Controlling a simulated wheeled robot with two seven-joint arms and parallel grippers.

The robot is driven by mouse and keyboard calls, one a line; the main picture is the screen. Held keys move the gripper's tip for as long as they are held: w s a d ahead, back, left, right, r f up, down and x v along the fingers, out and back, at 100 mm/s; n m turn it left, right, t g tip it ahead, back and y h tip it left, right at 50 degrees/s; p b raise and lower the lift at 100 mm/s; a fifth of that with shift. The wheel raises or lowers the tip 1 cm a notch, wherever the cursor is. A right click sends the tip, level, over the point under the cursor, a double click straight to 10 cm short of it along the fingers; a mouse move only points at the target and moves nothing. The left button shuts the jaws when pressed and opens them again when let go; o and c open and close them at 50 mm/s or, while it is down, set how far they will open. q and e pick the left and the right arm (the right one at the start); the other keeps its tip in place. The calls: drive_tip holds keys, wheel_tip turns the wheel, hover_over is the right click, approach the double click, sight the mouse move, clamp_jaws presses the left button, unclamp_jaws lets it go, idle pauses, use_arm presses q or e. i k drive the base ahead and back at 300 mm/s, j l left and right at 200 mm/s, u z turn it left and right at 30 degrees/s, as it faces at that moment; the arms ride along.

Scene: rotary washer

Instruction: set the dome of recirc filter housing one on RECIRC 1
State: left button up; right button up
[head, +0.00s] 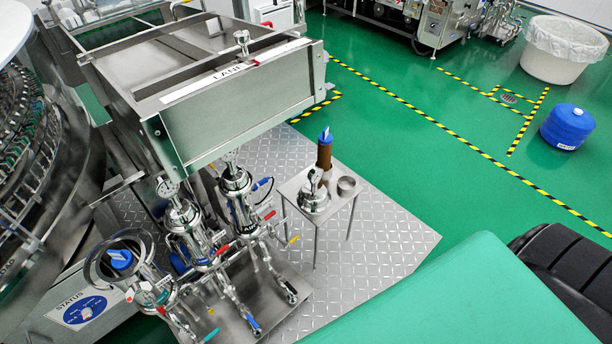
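A shiny steel dome (314,196) with a fitting on top sits on a small steel side table (291,188). On the skid to its left, the leftmost filter housing (148,290) has no dome on it. A blue-topped part (120,259) shows at its top, inside or beside a steel ring (92,268); I cannot tell which. Two other housings, the middle one (183,216) and the right one (236,182), have steel tops with gauges near them. No RECIRC 1 label is legible. Neither of my grippers is in view.
A brown cartridge with a blue cap (325,152) and a short steel ring (347,186) share the side table. The steel washer tank (240,105) stands behind the housings. Coloured valve handles crowd the skid. Open tread-plate floor (375,235) lies right of the table.

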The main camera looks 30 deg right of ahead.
sight(314, 197)
drive_tip(key=l, duration=0.95)
drive_tip(key=i+l, duration=0.15)
drive_tip(key=l, duration=0.8)
